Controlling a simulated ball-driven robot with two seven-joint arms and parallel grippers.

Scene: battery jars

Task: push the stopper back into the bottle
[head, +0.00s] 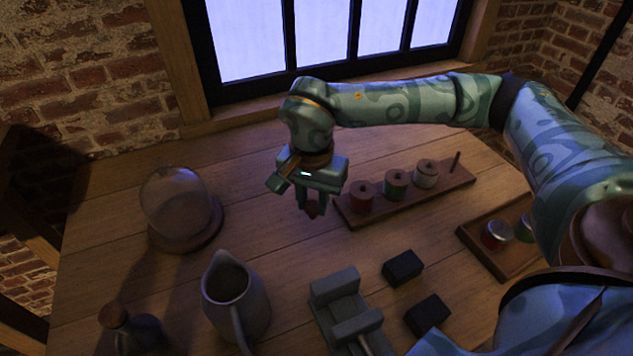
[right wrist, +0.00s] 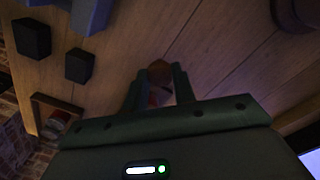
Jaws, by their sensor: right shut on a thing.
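A dark bottle (head: 140,335) stands at the lower left of the head view, partly cut off by the frame edge. A brown stopper (head: 113,314) shows at its top; how deep it sits I cannot tell. My right gripper (head: 312,207) is above the middle of the table, well to the right of and beyond the bottle. It is shut on a small reddish-brown thing (right wrist: 159,72), which shows between the fingertips in the right wrist view. The fingers hide part of it, and I cannot tell what it is. My left gripper is not in view.
A pitcher (head: 236,300) stands between bottle and grey holder (head: 335,287). A glass dome (head: 175,200) stands at left. Black blocks (head: 403,268), a spool rack (head: 405,203) and a tray with jars (head: 480,252) are to the right. Table between dome and rack is clear.

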